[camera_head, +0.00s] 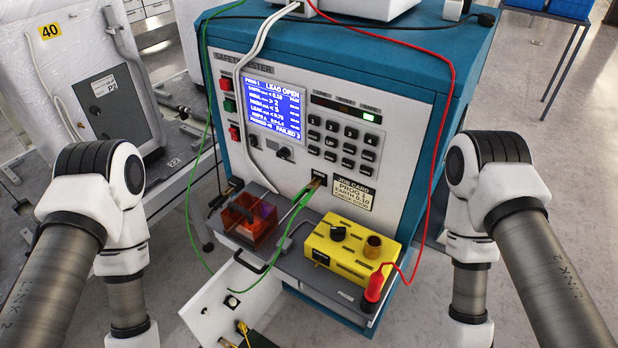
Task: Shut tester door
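The safety tester is a blue cabinet (470,45) with a light grey front panel (400,110) and a lit blue screen (275,107). A white panel (205,312), which looks like an open door, juts out low at the front left of the tester. It carries a dark round fitting, and its lower part is cut off by the picture's bottom edge. A black and yellow item (250,338) shows beside it, too cut off to identify. My two arms come down on the left and right; both grippers are below the picture's edge.
A grey shelf (310,272) on the tester's front holds an orange see-through box (245,220) and a yellow unit (350,248). Green (187,200) and red (453,90) leads loop around the front.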

